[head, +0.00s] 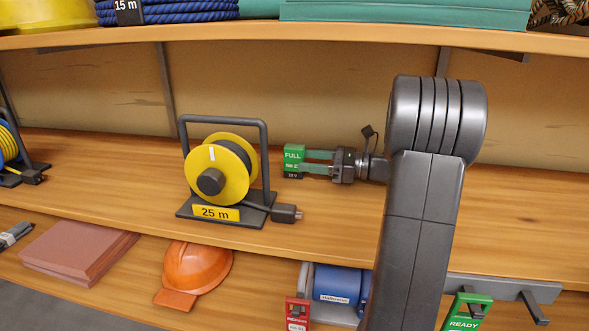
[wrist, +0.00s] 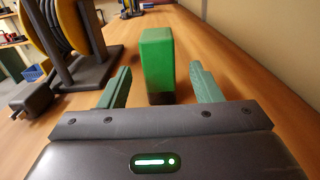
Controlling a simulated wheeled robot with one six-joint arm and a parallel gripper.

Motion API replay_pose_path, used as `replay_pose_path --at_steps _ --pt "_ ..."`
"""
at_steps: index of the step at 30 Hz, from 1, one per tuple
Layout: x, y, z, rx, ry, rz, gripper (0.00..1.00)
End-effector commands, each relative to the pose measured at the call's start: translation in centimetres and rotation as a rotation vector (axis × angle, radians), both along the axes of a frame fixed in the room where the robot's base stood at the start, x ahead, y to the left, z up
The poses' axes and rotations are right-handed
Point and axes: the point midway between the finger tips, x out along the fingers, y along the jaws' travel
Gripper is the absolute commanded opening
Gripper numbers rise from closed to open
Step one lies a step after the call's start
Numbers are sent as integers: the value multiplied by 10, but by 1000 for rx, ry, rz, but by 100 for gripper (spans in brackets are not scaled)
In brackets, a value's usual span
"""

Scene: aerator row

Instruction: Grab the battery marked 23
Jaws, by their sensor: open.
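A green block-shaped battery (head: 293,158) stands upright on the middle shelf, right of the yellow reel. Its label reads "FULL" on top; the smaller number line is too small to read surely. My gripper (head: 304,162) reaches in from the right, low over the shelf, its green fingers spread and their tips at the battery. In the wrist view the battery (wrist: 160,66) stands between the two open fingers, with a gap on each side. My gripper (wrist: 161,82) is open and holds nothing.
A yellow cable reel (head: 217,172) marked "25 m" stands close left of the battery. A red-labelled block (head: 297,313), a blue roll (head: 337,284), an orange helmet (head: 198,268) and a green "READY" block (head: 466,311) are below. The upper shelf edge (head: 300,36) runs overhead.

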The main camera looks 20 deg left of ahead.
Motion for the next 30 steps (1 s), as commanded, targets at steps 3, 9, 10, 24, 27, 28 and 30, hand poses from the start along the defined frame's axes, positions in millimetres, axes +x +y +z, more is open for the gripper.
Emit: replay_pose_path --at_steps 3,9,10,24,27,28,30 --pt "-3 11 0 0 -2 1 58" --pt "-11 44 -2 0 -2 3 58" --pt "-12 48 -2 -1 -2 3 58" --pt "-14 64 2 0 0 -1 46" --pt "-14 63 2 0 0 -1 27" --pt "-14 63 2 0 0 -1 21" --pt "-14 63 2 0 0 -1 7"
